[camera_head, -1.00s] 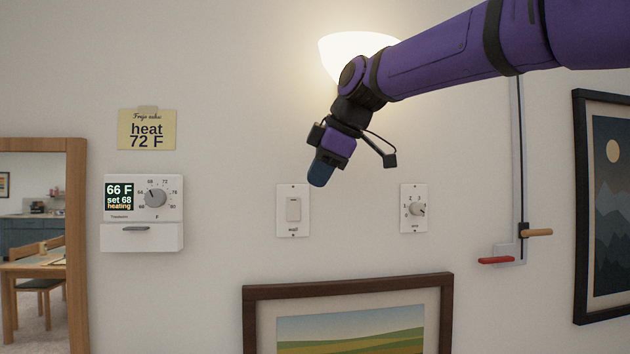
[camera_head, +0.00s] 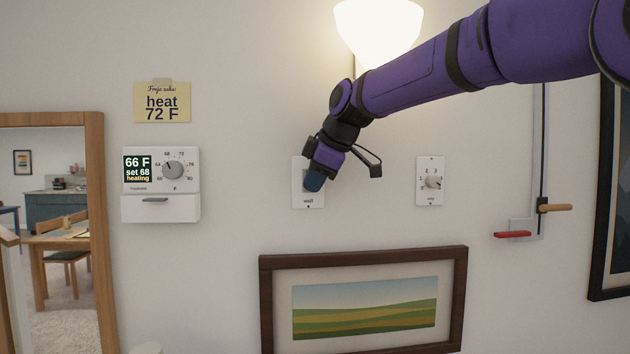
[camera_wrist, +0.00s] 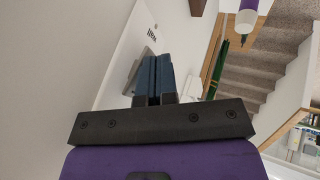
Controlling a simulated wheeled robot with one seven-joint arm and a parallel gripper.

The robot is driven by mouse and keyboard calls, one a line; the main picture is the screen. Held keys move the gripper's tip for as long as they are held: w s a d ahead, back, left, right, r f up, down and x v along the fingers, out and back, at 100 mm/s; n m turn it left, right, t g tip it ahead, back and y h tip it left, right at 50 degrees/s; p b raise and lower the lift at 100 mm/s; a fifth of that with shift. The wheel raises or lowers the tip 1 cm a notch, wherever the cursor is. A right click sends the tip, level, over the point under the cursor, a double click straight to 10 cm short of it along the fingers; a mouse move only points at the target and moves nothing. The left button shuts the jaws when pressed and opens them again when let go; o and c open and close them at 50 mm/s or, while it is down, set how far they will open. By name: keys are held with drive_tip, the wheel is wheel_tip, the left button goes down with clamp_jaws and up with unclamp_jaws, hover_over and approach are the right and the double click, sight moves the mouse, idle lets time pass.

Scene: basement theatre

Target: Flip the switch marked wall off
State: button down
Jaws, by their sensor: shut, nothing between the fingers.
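The switch marked wall (camera_head: 309,201) is a white wall plate with a rocker, left of a dial plate. In the head view my gripper (camera_head: 314,183) is in front of the plate and hides the rocker. In the wrist view my gripper (camera_wrist: 155,75) has its two blue fingers together, with nothing between them. The grey rocker (camera_wrist: 137,72) shows close beside the fingers on the white plate, with part of the label above. I cannot tell whether the fingertips touch the rocker.
A dial plate (camera_head: 430,182) is to the right and a thermostat (camera_head: 161,184) to the left. A framed landscape (camera_head: 365,251) hangs below. A lit wall lamp (camera_head: 378,30) is above, behind my arm. A lever box (camera_head: 525,229) is farther right.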

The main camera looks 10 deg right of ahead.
drive_tip(key=shift+w+f, duration=0.1)
drive_tip(key=shift+w, duration=0.2)
idle(0.4)
